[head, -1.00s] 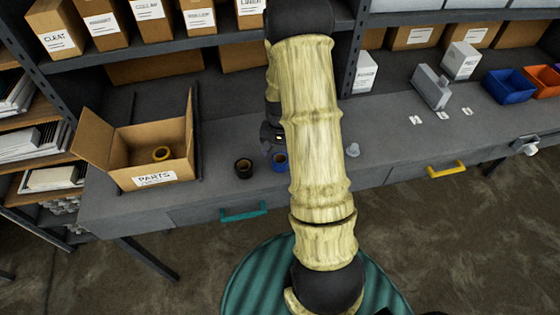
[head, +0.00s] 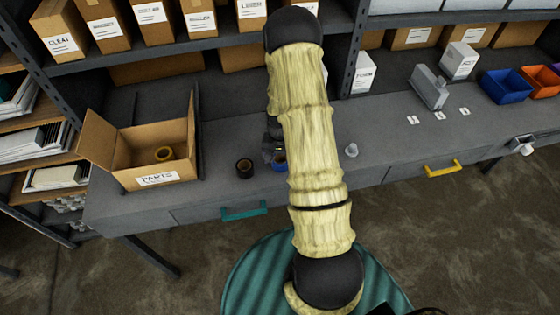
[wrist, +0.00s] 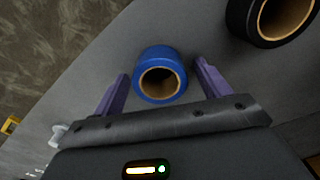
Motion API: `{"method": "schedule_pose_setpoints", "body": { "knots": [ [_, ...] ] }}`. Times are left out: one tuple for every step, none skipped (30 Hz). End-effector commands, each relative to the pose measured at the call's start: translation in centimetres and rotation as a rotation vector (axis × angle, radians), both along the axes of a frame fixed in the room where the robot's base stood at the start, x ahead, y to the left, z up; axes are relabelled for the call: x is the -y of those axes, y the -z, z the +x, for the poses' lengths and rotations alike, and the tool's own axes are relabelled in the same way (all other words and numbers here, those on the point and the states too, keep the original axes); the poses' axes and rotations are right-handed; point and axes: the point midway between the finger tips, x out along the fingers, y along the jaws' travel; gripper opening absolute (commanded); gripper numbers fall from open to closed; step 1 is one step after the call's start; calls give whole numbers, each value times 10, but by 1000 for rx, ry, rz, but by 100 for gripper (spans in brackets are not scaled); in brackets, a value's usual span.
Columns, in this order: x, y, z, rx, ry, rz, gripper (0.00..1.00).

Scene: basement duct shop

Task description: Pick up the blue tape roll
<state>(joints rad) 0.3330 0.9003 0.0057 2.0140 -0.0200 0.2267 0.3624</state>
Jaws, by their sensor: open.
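The blue tape roll (wrist: 151,58) stands on the grey workbench (wrist: 75,80). In the wrist view it sits between and just beyond the two purple fingers of my gripper (wrist: 162,80), which are open and do not appear to touch it. In the head view the blue roll (head: 280,158) is partly hidden by my gripper (head: 270,146) and arm. A black tape roll (wrist: 275,18) is to the right in the wrist view and just left of the blue roll in the head view (head: 244,169).
A small grey cone-like item (head: 351,151) is right of my arm. A blue bin (head: 508,86) and a grey block (head: 430,88) are farther right. Shelves rise behind.

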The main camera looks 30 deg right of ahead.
Motion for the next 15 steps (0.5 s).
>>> {"method": "schedule_pose_setpoints", "body": {
  "knots": [
    [0,0,0,0,0,0,76],
    [0,0,0,0,0,0,76],
    [0,0,0,0,0,0,76],
    [0,0,0,0,0,0,76],
    [0,0,0,0,0,0,76],
    [0,0,0,0,0,0,76],
    [0,0,0,0,0,0,76],
    [0,0,0,0,0,0,76],
    [0,0,0,0,0,0,76],
    [0,0,0,0,0,0,74],
    [0,0,0,0,0,0,68],
    [0,0,0,0,0,0,60],
    [0,0,0,0,0,0,54],
    [0,0,0,0,0,0,48],
    [0,0,0,0,0,0,40]
  ]
}}
